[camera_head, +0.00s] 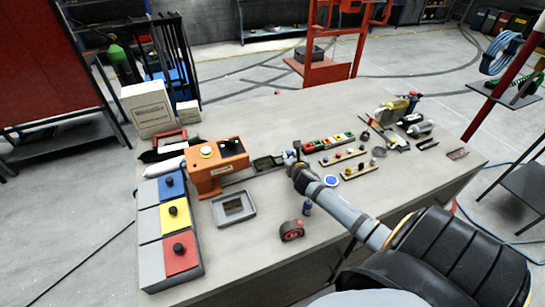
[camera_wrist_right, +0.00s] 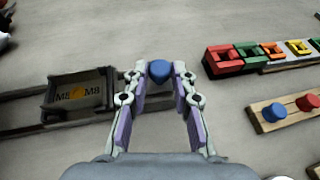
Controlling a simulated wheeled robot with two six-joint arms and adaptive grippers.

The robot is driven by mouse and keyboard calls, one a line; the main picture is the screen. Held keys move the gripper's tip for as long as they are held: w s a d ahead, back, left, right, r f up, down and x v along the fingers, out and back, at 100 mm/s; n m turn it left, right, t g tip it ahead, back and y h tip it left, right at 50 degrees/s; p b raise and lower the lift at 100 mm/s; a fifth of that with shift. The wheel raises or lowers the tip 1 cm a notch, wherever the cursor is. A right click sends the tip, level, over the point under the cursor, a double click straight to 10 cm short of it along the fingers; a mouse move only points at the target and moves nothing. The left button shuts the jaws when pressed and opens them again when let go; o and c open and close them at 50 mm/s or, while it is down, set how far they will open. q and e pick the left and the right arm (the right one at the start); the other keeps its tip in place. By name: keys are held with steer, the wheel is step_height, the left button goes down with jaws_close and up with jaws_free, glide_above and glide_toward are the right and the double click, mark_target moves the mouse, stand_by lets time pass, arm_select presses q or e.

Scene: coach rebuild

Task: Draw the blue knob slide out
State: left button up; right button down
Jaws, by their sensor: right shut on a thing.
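The slide is a dark open tray (camera_head: 268,162) on a rail to the right of an orange box-like machine (camera_head: 217,168). In the right wrist view the tray (camera_wrist_right: 80,95) shows "M8" marks and a small yellow patch inside. The blue knob (camera_wrist_right: 159,71) sits at the tray's right end, between my right fingertips. My right gripper (camera_wrist_right: 159,76) is shut on the blue knob. In the head view this gripper (camera_head: 293,161) reaches over the table to the tray's right end and mostly hides the knob. My left gripper is not in view.
A row of coloured blocks (camera_head: 329,142) and wooden strips with small knobs (camera_head: 343,157) lie just right of the gripper. A grey frame (camera_head: 234,208), a red tape measure (camera_head: 291,230) and a case of coloured panels (camera_head: 172,262) are nearer. Bare table lies between.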

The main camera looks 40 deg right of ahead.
steer(key=d, duration=0.3)
steer(key=shift+s, duration=0.35)
steer(key=c, duration=1.5)
jaws_free()
steer(key=o, duration=0.4)
steer(key=shift+d, duration=0.25)
steer(key=shift+a, duration=0.15)
steer(key=shift+s+a+r, duration=0.1)
steer(key=shift+s, duration=0.15)
steer(key=v, duration=1.1)
steer(key=shift+s+r, duration=0.1)
